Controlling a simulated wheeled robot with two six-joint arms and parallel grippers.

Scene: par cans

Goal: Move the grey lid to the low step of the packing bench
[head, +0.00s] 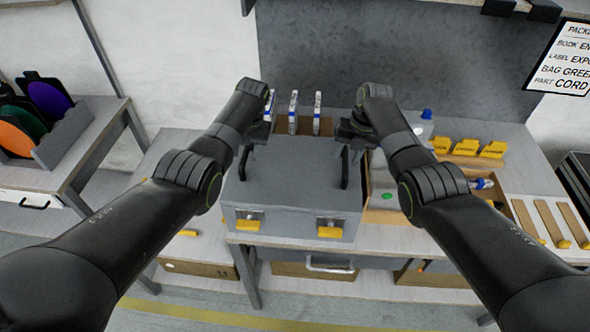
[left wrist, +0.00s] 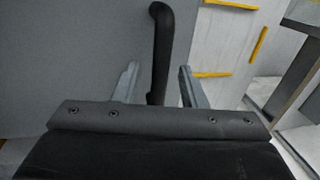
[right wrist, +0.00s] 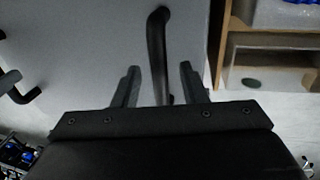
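The grey lid (head: 295,175) is a large box-like cover on the packing bench, with a black bar handle at each side and two yellow latches on its front. My left gripper (head: 248,150) is at the left handle (left wrist: 160,45); in the left wrist view its fingers stand apart on either side of the bar, with gaps. My right gripper (head: 347,150) is at the right handle (right wrist: 157,45), its fingers likewise apart around the bar. The lower surface left of the lid, seemingly the low step (head: 195,247), is partly hidden by my left arm.
Behind the lid are several upright white-and-blue items (head: 293,108). A side table (head: 75,165) with coloured discs stands at the left. The visible part of the low step looks mostly clear.

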